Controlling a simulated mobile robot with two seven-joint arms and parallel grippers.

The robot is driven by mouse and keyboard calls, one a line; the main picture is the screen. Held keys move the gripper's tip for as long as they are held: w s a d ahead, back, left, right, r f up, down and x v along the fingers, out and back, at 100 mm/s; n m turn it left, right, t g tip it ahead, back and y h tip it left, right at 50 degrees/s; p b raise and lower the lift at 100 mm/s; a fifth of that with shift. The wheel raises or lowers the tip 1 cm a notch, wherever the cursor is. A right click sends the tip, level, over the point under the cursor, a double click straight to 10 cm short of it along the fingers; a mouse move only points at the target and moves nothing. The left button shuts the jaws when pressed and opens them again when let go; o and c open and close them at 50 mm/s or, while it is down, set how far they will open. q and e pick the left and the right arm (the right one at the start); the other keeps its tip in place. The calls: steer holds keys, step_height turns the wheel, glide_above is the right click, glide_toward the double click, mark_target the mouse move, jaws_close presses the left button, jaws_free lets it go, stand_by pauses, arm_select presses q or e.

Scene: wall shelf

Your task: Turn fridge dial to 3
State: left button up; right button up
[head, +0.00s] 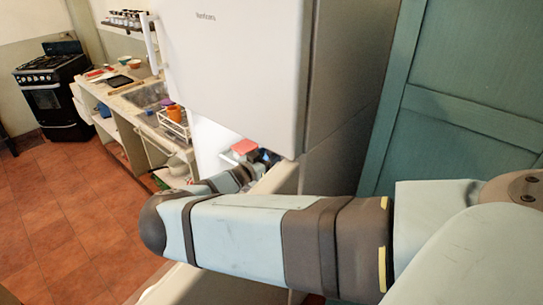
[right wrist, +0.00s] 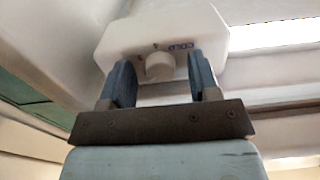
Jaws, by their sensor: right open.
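The fridge dial (right wrist: 159,66) is a round white knob on a white control housing (right wrist: 210,30) inside the fridge. Upside-down "COLD" lettering and small marks show beside it; I cannot read its setting. In the right wrist view my right gripper (right wrist: 158,62) is open, with one blue finger on each side of the dial. I cannot tell whether the fingers touch it. In the head view the white fridge (head: 235,60) has its lower compartment open, and my right arm reaches into it; the gripper (head: 266,157) is small and partly hidden there. My left gripper is not in view.
A red-lidded container (head: 244,147) sits inside the fridge close to my right gripper. A counter with a sink (head: 150,95) and a black stove (head: 52,92) stand to the left. A green panelled door (head: 470,90) is at the right. The tiled floor (head: 75,215) at the left is clear.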

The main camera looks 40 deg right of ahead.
stand_by(0.3)
steer(key=c, duration=0.9)
steer(key=m, duration=0.5)
steer(key=shift+m, duration=0.4)
steer(key=m, duration=0.5)
steer(key=shift+w+r+m, duration=0.1)
steer(key=shift+m, duration=0.3)
